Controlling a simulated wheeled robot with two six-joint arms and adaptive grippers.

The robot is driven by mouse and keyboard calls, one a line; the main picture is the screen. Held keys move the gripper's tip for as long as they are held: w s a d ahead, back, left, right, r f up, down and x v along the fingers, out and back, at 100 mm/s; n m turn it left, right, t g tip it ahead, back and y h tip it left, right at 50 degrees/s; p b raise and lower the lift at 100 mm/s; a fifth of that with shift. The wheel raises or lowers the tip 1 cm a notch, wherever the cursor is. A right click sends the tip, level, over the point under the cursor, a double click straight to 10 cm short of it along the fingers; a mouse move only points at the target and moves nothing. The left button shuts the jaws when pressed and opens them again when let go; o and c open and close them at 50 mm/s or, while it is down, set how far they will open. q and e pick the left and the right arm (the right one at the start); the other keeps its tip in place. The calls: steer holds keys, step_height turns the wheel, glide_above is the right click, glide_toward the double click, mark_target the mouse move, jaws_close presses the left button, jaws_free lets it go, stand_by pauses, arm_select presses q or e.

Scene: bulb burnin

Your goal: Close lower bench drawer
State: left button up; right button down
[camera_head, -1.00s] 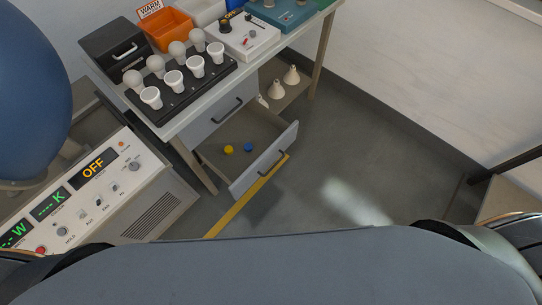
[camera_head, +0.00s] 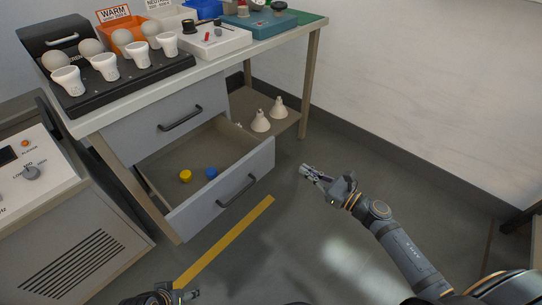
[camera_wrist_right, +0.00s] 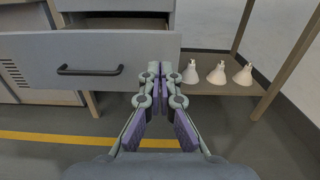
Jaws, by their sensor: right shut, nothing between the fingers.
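The lower bench drawer (camera_head: 207,206) is pulled out, its grey front and black handle (camera_head: 237,190) facing me. A yellow piece (camera_head: 185,175) and a blue piece (camera_head: 211,173) lie inside it. In the right wrist view the drawer front (camera_wrist_right: 112,50) fills the upper left, with its handle (camera_wrist_right: 90,70). My right gripper (camera_head: 306,170) is shut and empty, right of the drawer front in the head view. In the wrist view its fingertips (camera_wrist_right: 160,70) overlap the front's right end; contact is unclear. My left gripper (camera_head: 190,295) shows only partly at the bottom edge.
The upper drawer (camera_head: 170,122) is shut. Lamps (camera_head: 260,121) stand on the lower shelf (camera_head: 284,121) beside the drawers. The bench top carries a bulb rack and instruments. A cabinet (camera_head: 80,240) stands at left. A yellow floor stripe (camera_head: 228,238) runs before the drawer; floor to its right is clear.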

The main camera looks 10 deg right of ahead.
mark_target(267, 145)
steer(key=x, duration=1.3)
steer(key=shift+w+a, duration=0.2)
steer(key=shift+w, duration=0.2)
steer(key=shift+w, duration=0.1)
